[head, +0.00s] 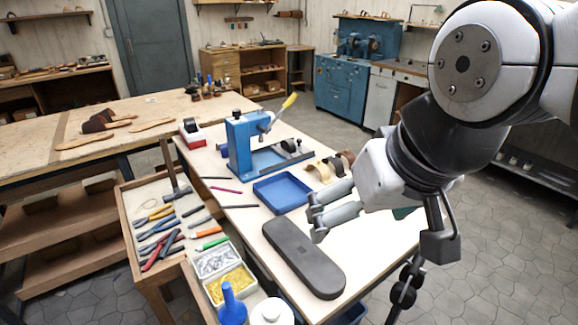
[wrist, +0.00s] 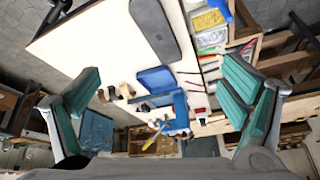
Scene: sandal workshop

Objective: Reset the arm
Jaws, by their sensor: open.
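My gripper (head: 331,211) hangs at the right of the head view, above the right part of the light workbench (head: 375,255). In the wrist view its two teal-padded fingers (wrist: 160,98) stand wide apart with nothing between them at the tips. It is open and empty. The arm is bent, with its upper links filling the upper right of the head view.
A blue tray (head: 283,192) and a blue press with a yellow-tipped lever (head: 243,147) stand farther back on the bench. Sandal pieces (head: 330,167) lie by the gripper. A tool tray (head: 128,225) and bins of metal and yellow fasteners (head: 231,283) are at the left.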

